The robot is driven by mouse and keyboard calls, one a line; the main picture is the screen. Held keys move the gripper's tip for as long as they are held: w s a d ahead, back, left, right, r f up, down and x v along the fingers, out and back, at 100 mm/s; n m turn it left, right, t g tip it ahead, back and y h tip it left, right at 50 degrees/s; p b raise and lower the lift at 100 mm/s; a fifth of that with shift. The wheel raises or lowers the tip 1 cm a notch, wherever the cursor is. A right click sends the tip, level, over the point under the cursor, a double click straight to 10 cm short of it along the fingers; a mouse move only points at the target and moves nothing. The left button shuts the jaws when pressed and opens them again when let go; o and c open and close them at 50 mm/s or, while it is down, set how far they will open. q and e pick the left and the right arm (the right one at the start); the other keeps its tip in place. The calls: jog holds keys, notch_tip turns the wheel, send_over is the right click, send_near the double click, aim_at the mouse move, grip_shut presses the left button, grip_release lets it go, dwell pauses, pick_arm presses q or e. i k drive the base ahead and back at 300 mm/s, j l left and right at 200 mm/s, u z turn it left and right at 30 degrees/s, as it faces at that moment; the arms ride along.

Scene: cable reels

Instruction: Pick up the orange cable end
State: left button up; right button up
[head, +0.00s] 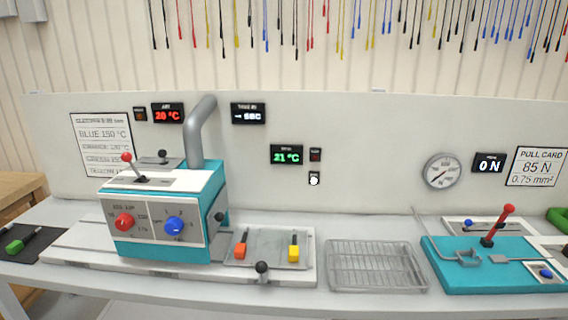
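An orange cable end (240,250) with a short dark piece at its upper end lies on a grey metal tray (268,262), near the tray's left side. A yellow cable end (293,252) lies on the same tray to its right, apart from it. Neither of my grippers is in view.
A teal machine (165,245) with red and blue knobs stands left of the tray. A wire rack (375,268) and a teal pull tester (480,275) stand to the right. A green cable end (15,246) lies far left.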

aim_at(240, 250)
jog(key=i+j+u, duration=0.65)
jog(key=u, duration=0.3)
